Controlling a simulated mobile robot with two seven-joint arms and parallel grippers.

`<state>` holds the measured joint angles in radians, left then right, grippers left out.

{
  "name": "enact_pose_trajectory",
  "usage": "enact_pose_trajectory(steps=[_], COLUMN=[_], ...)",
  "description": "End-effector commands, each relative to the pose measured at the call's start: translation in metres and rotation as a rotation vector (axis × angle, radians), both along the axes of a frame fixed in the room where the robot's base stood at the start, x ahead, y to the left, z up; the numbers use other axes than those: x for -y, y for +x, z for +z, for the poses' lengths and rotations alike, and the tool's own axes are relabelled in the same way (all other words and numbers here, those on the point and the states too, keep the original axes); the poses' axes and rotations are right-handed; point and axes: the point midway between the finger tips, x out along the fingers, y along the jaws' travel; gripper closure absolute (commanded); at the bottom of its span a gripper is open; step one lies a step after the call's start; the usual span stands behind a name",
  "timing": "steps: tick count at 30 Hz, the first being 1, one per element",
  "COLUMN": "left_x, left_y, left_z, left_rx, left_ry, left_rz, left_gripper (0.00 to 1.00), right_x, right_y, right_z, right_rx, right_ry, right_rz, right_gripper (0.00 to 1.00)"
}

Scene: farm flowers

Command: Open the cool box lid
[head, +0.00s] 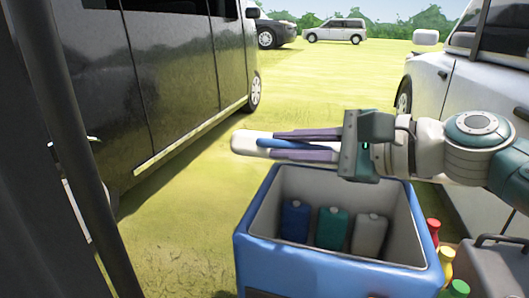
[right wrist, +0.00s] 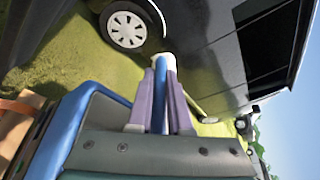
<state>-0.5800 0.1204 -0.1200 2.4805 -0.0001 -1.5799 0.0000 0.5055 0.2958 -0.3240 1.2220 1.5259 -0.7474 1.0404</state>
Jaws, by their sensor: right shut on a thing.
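The blue cool box (head: 335,275) stands low in the middle of the head view, its top open and its pale inner walls showing. Several cooling bottles stand inside: blue (head: 294,221), green (head: 331,228) and white (head: 369,236). No lid covers the opening. My right gripper (head: 290,145) is above the box's far left edge, its purple fingers shut on a blue-and-white bar-like piece (head: 250,143). The piece also shows in the right wrist view (right wrist: 159,95), between the fingers (right wrist: 160,98). I cannot tell whether it joins the box. My left gripper is out of view.
A dark van (head: 150,80) stands left and a white vehicle (head: 445,85) right.

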Motion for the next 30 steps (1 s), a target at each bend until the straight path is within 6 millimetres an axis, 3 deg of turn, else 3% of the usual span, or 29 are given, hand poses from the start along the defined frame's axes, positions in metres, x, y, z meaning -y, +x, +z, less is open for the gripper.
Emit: enact_pose_trajectory(steps=[1, 9, 25, 26, 30], left_x=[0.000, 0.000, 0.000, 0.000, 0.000], left_y=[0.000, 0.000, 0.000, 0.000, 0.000], left_z=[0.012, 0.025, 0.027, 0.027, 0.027], left_rx=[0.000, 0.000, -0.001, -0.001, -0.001], left_ry=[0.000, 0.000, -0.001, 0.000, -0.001], left_rz=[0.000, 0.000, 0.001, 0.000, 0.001], left_gripper=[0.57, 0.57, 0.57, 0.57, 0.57], right_x=[0.002, 0.009, 0.012, 0.012, 0.012], right_y=[0.006, 0.023, 0.028, 0.028, 0.028], right_z=[0.017, 0.040, 0.044, 0.044, 0.044], right_rx=[-0.019, -0.107, -0.129, -0.129, -0.129], right_ry=[0.012, 0.046, 0.055, 0.055, 0.055], right_rz=[-0.002, -0.001, -0.001, -0.001, -0.001], right_gripper=[1.00, 1.00, 1.00, 0.80, 0.65])
